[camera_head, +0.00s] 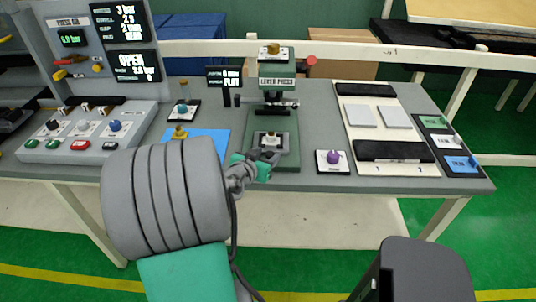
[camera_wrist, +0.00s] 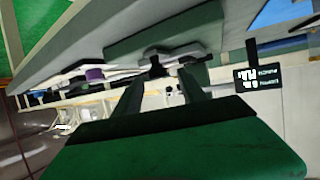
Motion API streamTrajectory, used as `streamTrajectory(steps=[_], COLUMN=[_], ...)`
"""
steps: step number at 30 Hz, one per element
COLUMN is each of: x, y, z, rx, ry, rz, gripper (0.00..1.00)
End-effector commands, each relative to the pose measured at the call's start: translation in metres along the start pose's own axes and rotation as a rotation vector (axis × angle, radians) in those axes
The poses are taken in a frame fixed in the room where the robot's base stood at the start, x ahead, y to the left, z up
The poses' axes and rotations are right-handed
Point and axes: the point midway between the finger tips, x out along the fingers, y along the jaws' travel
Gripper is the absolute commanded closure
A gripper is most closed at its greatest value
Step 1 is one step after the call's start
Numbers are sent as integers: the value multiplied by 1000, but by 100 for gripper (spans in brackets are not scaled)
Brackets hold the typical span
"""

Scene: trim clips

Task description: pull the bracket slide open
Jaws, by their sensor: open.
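The lever press (camera_head: 277,82) stands on the bench with its label plate, dark column and green base (camera_head: 288,158). A light plate with a small knob (camera_head: 270,137) sits low on this base; I take it to be the bracket slide, though no label names it. My gripper (camera_head: 268,158) is at the front of the base, just in front of that plate, and hides part of it. In the wrist view my gripper (camera_wrist: 160,76) has its two dark fingers apart. A small dark part (camera_wrist: 156,66) shows between or just beyond the fingertips; I cannot tell whether they touch it.
A purple knob box (camera_head: 333,161) stands right of the press. A blue mat (camera_head: 205,140) lies to the left, beside a control panel (camera_head: 88,133). A cream board (camera_head: 380,132) with dark strips and grey pads lies at right. The bench front edge is close below my gripper.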

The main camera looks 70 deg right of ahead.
Motion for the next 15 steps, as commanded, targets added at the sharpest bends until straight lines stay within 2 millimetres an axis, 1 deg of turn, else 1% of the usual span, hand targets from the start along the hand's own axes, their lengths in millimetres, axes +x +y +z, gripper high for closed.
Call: streamTrajectory(steps=[3,7,10,15], x=[-26,-50,-60,-62], y=[-3,-2,-1,0], z=[0,0,0,0], rx=[1,1,1,1], ry=[4,3,2,0], rz=[-8,-6,-4,0], gripper=[52,52,52,52])
